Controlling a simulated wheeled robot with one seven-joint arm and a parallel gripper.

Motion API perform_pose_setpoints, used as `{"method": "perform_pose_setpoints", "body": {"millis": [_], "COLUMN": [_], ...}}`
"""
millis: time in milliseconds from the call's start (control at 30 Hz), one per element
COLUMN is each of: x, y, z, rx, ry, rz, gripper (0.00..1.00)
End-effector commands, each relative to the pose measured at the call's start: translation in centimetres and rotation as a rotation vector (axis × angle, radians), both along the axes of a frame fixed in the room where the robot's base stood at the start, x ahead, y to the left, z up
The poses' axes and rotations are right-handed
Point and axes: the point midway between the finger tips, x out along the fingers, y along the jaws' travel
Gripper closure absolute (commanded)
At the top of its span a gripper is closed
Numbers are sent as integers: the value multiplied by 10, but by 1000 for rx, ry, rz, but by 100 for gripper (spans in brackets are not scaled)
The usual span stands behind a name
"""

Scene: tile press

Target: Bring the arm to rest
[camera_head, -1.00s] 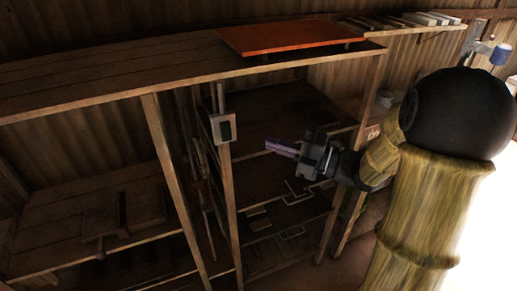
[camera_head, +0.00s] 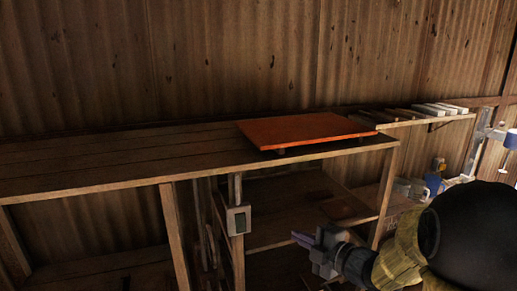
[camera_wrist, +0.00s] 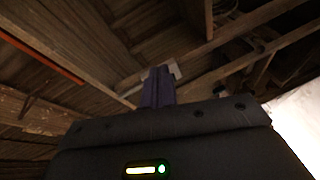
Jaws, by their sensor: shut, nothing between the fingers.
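My gripper (camera_head: 303,240) is low in the head view, right of centre, in front of the wooden bench's lower shelves. Its purple fingers are together with nothing between them and point left. My black and yellowish arm enters from the lower right. In the wrist view, the purple fingers (camera_wrist: 158,87) stand upright above the dark gripper body, with wooden beams and planks behind. The fingers appear apart from the bench in the head view.
A wooden bench (camera_head: 90,170) carries an orange-red plate (camera_head: 305,130). A grey switch box (camera_head: 238,220) is on its post. A wall shelf (camera_head: 425,121) holds several pale and dark strips. A blue mug-like object (camera_head: 433,183) stands at the right. The bench top's left part is bare.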

Motion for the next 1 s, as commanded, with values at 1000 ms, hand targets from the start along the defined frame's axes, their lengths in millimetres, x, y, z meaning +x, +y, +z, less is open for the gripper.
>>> {"method": "perform_pose_setpoints", "body": {"millis": [1000], "x": [-172], "y": [-43], "z": [-134], "rx": [675], "ry": [1365], "rz": [-1518], "gripper": [100]}}
